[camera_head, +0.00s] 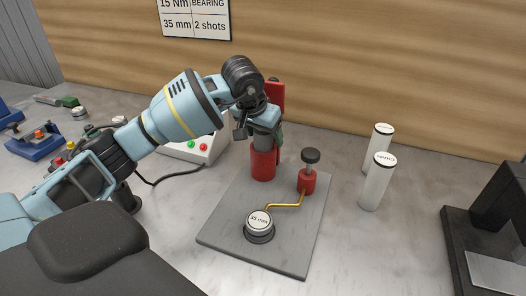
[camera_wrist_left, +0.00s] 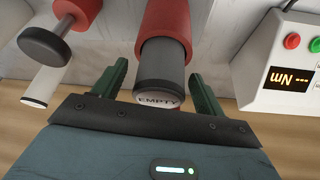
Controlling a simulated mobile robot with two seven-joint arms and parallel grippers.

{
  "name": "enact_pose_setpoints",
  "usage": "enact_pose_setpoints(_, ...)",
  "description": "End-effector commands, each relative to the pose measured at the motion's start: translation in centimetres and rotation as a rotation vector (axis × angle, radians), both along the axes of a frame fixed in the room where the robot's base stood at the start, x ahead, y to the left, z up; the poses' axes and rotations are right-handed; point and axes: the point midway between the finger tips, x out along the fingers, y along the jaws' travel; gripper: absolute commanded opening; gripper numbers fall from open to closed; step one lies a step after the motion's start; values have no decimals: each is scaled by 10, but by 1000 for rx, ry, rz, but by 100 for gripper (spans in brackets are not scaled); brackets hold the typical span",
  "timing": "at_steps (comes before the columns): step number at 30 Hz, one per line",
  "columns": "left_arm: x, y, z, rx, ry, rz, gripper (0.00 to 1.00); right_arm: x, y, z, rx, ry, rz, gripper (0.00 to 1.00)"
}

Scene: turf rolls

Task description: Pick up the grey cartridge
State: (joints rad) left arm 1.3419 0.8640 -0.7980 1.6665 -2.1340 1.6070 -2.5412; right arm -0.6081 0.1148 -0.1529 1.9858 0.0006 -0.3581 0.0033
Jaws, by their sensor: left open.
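The grey cartridge (camera_wrist_left: 162,72) stands in a red holder (camera_head: 263,163) on a grey plate (camera_head: 225,232). Its end cap reads "EMPTY" in the left wrist view. In the head view the cartridge (camera_head: 262,143) is partly hidden by my left gripper (camera_head: 269,132). The left gripper is open, with its green fingers on either side of the cartridge; I cannot tell whether they touch it. The fingers also show in the left wrist view (camera_wrist_left: 158,78). My right gripper is not in view.
A red pump with a black knob (camera_head: 310,157) stands close right of the holder, its brass pipe leading to a round "35 mm" part (camera_head: 259,222). Two white cylinders (camera_head: 376,182) stand further right. A control box (camera_head: 205,150) is behind left. A black stand (camera_head: 490,225) is at right.

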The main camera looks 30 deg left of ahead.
Motion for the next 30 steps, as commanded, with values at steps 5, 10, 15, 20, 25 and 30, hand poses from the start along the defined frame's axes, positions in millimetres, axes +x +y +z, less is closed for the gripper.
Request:
enact_pose_setpoints(5,0,0,0,0,0,0,67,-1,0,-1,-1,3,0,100)
enact_pose_setpoints(10,0,0,1,0,0,0,44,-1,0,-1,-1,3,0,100)
enact_pose_setpoints(15,0,0,1,0,0,0,22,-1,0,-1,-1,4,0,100)
enact_pose_setpoints(20,0,0,1,0,-1,0,9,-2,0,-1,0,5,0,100)
enact_pose_setpoints(25,0,0,2,0,-1,0,9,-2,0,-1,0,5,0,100)
enact_pose_setpoints(30,0,0,8,0,-3,1,9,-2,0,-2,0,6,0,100)
